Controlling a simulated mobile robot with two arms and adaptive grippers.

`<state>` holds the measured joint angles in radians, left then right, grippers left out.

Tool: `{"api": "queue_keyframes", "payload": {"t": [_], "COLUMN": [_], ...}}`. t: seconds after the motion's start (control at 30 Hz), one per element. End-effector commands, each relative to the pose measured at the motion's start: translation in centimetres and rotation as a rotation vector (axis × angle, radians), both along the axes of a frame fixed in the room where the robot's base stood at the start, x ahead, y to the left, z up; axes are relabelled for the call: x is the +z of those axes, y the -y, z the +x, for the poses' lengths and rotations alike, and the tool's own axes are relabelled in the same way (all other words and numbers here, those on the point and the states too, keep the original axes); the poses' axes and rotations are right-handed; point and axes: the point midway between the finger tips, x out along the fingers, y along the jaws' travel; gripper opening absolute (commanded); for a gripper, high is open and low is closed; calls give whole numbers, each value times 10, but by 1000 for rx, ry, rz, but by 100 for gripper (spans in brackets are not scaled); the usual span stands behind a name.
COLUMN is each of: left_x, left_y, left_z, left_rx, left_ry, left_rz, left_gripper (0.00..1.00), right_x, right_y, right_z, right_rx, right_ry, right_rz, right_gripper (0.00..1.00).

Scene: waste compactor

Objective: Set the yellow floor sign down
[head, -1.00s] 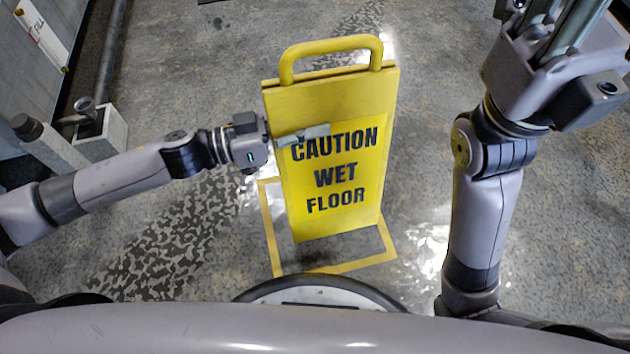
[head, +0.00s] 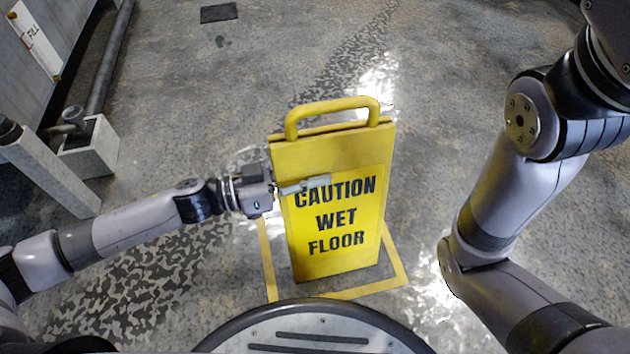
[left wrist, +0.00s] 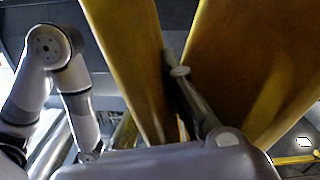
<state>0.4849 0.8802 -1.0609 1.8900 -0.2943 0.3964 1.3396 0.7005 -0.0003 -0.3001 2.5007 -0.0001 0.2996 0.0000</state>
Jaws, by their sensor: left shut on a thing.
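The yellow floor sign (head: 345,262), lettered "CAUTION WET FLOOR", is upright in front of me with its handle on top. Its lower end shows inside a yellow outline (head: 400,272) marked on the floor. I cannot tell whether its bottom edge touches the floor. My left gripper (head: 304,186) reaches in from the left and is shut on the sign's left side, at the upper part of the panel. In the left wrist view, the sign's two yellow panels (left wrist: 245,65) spread apart with a finger between them. My right gripper is out of view.
A grey post (head: 50,165) and a pale block-like fixture (head: 92,150) stand at the left by the wall. A dark floor plate (head: 218,13) lies far back. The floor behind the sign is clear. My right arm fills the right side.

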Motion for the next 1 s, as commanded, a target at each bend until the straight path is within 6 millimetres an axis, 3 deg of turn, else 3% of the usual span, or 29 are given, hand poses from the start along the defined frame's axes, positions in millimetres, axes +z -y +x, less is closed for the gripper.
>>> {"api": "queue_keyframes", "payload": {"t": [0.4,0.43,0.7,1.0], "left_x": [-1,-4,-4,-3], "left_y": [1,0,0,0], "left_z": [0,0,0,0], "left_rx": [-3,-1,-1,-1], "left_ry": [6,2,3,4], "left_rz": [-5,-2,-1,-1], "left_gripper": [0,12,30,30], "right_x": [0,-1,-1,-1], "right_y": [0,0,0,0], "right_z": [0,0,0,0], "right_rx": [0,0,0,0], "right_ry": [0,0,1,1], "right_rz": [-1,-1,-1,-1], "right_gripper": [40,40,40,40]}}
